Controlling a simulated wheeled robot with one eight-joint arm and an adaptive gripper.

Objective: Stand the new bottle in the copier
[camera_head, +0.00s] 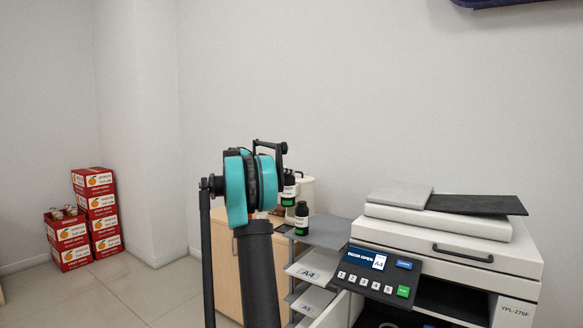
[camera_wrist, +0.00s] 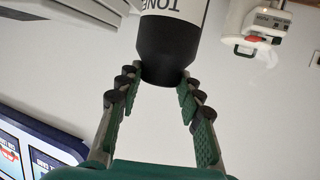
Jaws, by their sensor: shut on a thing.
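My gripper (camera_wrist: 160,82) is shut on the black top of a toner bottle (camera_wrist: 172,52), whose white label shows upside down in the wrist view. In the head view my gripper (camera_head: 286,168) is partly hidden by my arm, and the held bottle (camera_head: 289,190) hangs below it. Another dark bottle (camera_head: 302,217) with a green and white label stands in front of it on a grey surface. The copier (camera_head: 450,238) stands at the right. Its panel (camera_head: 372,272) reads "DOOR OPEN" and "A4". A dark opening (camera_head: 440,299) shows below its top; its inside is mostly hidden.
A grey shelf (camera_head: 335,231) and paper trays marked A4 (camera_head: 308,273) and A5 (camera_head: 309,304) stick out left of the copier. A wooden cabinet (camera_head: 231,262) stands behind my arm. Red fruit boxes (camera_head: 98,207) are stacked far left. Floor between is clear.

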